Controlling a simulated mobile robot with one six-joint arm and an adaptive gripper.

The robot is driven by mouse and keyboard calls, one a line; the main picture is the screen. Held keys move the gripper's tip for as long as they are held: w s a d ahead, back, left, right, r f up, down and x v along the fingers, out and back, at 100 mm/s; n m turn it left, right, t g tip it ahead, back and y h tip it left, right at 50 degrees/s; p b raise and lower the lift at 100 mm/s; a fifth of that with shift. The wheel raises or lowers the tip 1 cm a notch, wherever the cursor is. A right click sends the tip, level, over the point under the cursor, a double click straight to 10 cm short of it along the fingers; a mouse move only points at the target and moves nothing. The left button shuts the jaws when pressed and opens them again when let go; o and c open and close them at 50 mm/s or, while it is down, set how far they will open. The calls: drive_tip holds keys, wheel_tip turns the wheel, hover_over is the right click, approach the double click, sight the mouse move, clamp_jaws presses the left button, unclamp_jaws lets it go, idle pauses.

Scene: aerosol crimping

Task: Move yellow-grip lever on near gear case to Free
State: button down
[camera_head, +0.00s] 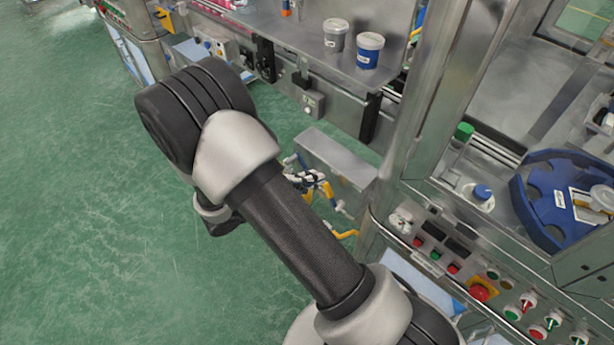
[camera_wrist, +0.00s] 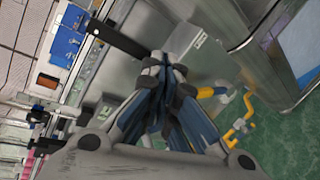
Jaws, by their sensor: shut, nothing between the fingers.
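A yellow-grip lever (camera_head: 326,190) shows beside the grey metal gear case (camera_head: 335,154) in the head view. A second, bent yellow handle (camera_head: 345,234) sits lower, nearer me. In the wrist view, one yellow grip (camera_wrist: 208,92) is just right of my fingertips, and a bent yellow handle (camera_wrist: 238,132) is farther right and lower. My gripper (camera_wrist: 165,68) is shut and empty, its fingertips together in front of a grey metal surface. I cannot tell whether they touch the lever. My arm hides much of the gripper in the head view. The lever's position markings are not readable.
A control panel (camera_head: 450,250) with buttons and a red emergency stop (camera_head: 481,291) stands at the right. A steel post (camera_head: 455,90) rises beside the case. White and blue tubs (camera_head: 369,50) stand on the shelf behind. Green floor (camera_head: 90,220) is open at the left.

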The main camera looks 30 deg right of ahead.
drive_tip(key=w+a+f+n+t+y+b, duration=0.1)
drive_tip(key=a+f+n+t, duration=0.2)
drive_tip(key=f, duration=0.6)
drive_tip(key=w+a+f+n+t+y, duration=0.1)
drive_tip(key=w+a+f+n+t, duration=0.2)
drive_tip(key=f, duration=0.5)
drive_tip(key=w+d+f+t+b, duration=0.1)
drive_tip(key=w+d+b, duration=0.1)
drive_tip(key=d, duration=0.3)
drive_tip(key=w+d+f+b, duration=0.1)
drive_tip(key=w+d, duration=0.2)
drive_tip(key=d, duration=0.2)
drive_tip(key=s, duration=0.1)
drive_tip(key=s+r, duration=0.2)
drive_tip(key=shift+s+d, duration=0.15)
drive_tip(key=shift+s, duration=0.25)
drive_tip(key=shift+r, duration=0.1)
